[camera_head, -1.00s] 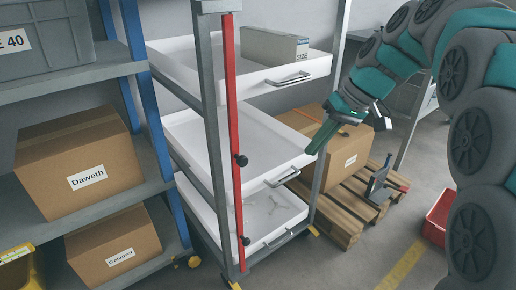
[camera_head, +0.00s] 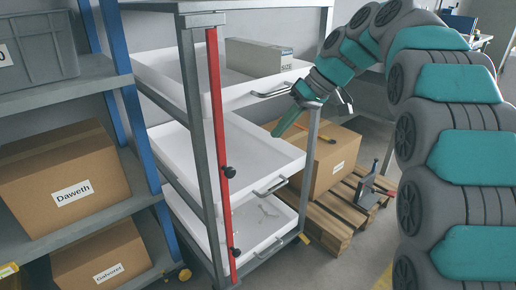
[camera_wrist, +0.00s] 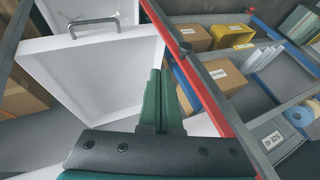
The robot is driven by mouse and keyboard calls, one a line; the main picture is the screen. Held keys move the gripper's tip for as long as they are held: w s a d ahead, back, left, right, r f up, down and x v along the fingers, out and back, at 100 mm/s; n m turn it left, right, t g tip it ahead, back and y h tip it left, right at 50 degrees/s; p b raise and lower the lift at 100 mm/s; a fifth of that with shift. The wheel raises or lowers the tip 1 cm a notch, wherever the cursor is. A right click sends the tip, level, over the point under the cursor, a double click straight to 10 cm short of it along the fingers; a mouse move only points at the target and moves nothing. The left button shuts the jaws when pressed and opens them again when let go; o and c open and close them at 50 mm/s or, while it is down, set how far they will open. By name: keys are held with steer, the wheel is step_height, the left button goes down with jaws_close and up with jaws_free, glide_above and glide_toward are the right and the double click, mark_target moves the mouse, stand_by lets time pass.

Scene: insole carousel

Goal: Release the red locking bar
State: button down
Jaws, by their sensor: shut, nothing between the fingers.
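The red locking bar (camera_head: 218,140) stands upright along the front left post of the grey trolley (camera_head: 191,120), with black knobs (camera_head: 229,172) on it. In the wrist view the red bar (camera_wrist: 192,75) runs diagonally to the right of my fingers, apart from them. My gripper (camera_head: 274,134) is shut and empty, pointing down and left in front of the middle white tray (camera_head: 255,158), right of the bar. The wrist view shows the shut green fingers (camera_wrist: 159,80) in front of a white tray (camera_wrist: 95,72) with a metal handle.
The upper tray (camera_head: 165,75) holds a grey-brown box (camera_head: 258,57). A shelf with Daweth (camera_head: 65,175) and other cartons stands at left. A carton (camera_head: 327,160) sits on a wooden pallet (camera_head: 327,222) behind right.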

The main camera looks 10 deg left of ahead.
mark_target(229, 169)
steer(key=s+a+f+p, duration=0.1)
steer(key=s+a+f, duration=0.2)
steer(key=a+f, duration=0.5)
steer(key=shift+s+f, duration=0.25)
steer(key=shift+f, duration=0.05)
steer(key=shift+a, duration=0.1)
steer(key=s+a+b, duration=0.2)
steer(key=s+b, duration=0.1)
steer(key=shift+s+a+f, duration=0.1)
steer(key=shift+s+a, duration=0.3)
steer(key=shift+s, duration=0.15)
steer(key=shift+w, duration=0.1)
